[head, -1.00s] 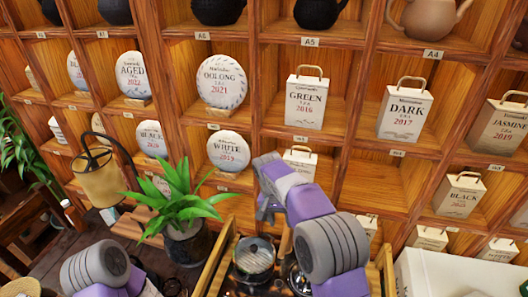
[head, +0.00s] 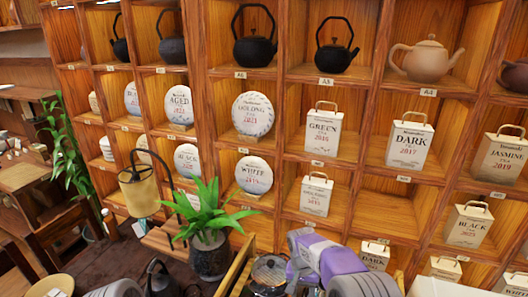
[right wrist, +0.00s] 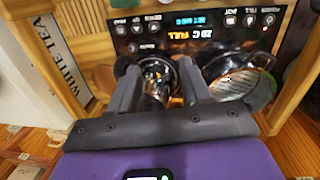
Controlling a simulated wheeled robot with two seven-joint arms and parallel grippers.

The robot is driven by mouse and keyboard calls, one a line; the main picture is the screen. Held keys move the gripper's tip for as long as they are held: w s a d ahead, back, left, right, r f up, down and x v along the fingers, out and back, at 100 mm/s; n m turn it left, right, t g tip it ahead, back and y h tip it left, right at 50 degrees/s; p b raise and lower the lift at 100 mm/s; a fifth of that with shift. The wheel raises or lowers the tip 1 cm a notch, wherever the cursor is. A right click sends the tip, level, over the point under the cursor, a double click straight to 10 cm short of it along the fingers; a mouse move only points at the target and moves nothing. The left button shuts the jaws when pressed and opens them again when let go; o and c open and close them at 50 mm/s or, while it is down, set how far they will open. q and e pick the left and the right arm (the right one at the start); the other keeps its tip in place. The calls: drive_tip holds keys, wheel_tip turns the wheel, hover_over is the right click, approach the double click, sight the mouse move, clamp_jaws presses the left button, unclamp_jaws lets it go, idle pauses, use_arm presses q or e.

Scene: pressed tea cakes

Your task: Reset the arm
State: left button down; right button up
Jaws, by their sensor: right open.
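My right arm comes in at the lower right of the head view, and its gripper (head: 294,272) hangs low beside the lid of a pot, below the shelf. In the right wrist view the gripper (right wrist: 158,78) has its two dark fingers apart, with nothing held between them. A shiny metal vessel (right wrist: 158,82) shows behind the gap; I cannot tell whether the fingers touch it. Only a grey part of my left arm shows at the bottom left of the head view; its gripper is out of view.
A wooden shelf holds round tea cakes, such as the Oolong cake (head: 253,114) and White cake (head: 254,175), tea boxes (head: 408,145) and teapots (head: 254,48). A potted plant (head: 210,255) and a lamp (head: 140,192) stand left of my right arm. A glass-lidded pot (right wrist: 240,82) is close to the fingers.

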drive_tip(key=s+f+y, duration=0.3)
drive_tip(key=s+f, duration=0.8)
drive_tip(key=f, duration=0.5)
drive_tip(key=s+a+f+t+y, duration=0.1)
drive_tip(key=s+f, duration=0.1)
drive_tip(key=s, duration=0.5)
drive_tip(key=s+a+f+y, duration=0.1)
drive_tip(key=s+f, duration=0.2)
drive_tip(key=s, duration=0.5)
wheel_tip(320, 180, down, 10)
drive_tip(key=b, duration=1)
drive_tip(key=shift+a+r+n+t, duration=0.15)
drive_tip(key=shift+a+n+t, duration=0.05)
drive_tip(key=shift+n+t, duration=0.1)
